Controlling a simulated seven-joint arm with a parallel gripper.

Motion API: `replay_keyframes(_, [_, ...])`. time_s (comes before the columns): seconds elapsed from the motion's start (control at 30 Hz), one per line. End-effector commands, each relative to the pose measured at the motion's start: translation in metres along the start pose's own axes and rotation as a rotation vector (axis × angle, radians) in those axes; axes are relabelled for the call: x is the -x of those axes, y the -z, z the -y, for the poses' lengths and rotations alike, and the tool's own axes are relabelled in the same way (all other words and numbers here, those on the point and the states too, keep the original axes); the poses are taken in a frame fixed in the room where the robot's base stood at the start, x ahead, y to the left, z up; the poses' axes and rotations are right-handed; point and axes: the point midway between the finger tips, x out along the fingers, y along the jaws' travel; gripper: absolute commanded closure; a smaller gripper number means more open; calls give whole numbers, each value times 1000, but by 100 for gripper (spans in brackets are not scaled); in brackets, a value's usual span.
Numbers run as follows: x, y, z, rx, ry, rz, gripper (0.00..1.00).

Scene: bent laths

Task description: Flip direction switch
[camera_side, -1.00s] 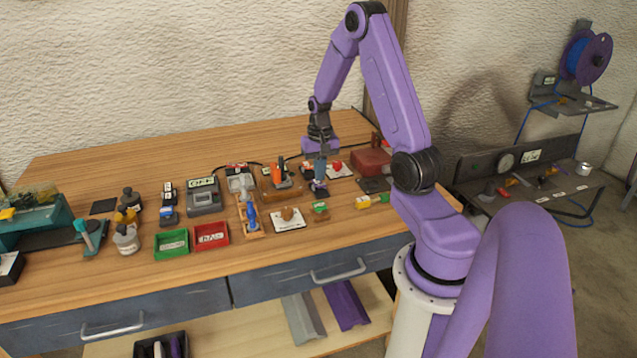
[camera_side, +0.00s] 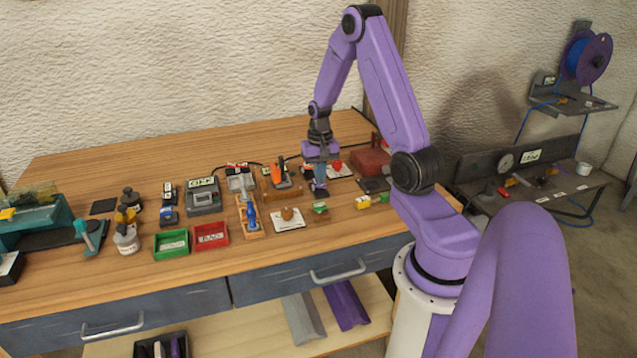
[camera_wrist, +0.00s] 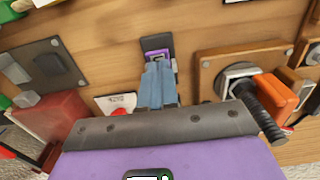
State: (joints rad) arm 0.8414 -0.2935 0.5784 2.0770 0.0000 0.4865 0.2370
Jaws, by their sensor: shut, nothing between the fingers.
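A small dark plate with a purple-framed part (camera_wrist: 156,54), which looks like the direction switch, sits on the bench just past my fingertips in the wrist view. In the side view it is a small dark and purple shape (camera_side: 319,191) under my gripper, mostly hidden. My gripper (camera_side: 319,181) points down over it, its blue-grey fingers shut together and empty. In the wrist view the fingertips (camera_wrist: 157,67) overlap the near edge of the purple part; I cannot tell whether they touch it. The switch's lever position is hidden.
An orange-handled device (camera_side: 279,174) stands close left of my gripper. A white plate with a red button (camera_side: 337,168) and a dark red box (camera_side: 370,160) are to the right. Bare bench is open at the back left.

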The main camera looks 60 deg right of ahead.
Motion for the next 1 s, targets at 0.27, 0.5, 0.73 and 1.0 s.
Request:
replay_keyframes(0.27, [-4, 0, 0, 0, 0, 0, 100])
replay_keyframes(0.5, [-7, 0, 0, 0, 0, 0, 100])
replay_keyframes(0.73, [-7, 1, 0, 0, 0, -1, 100])
replay_keyframes(1.0, [11, 1, 0, 0, 0, -2, 100])
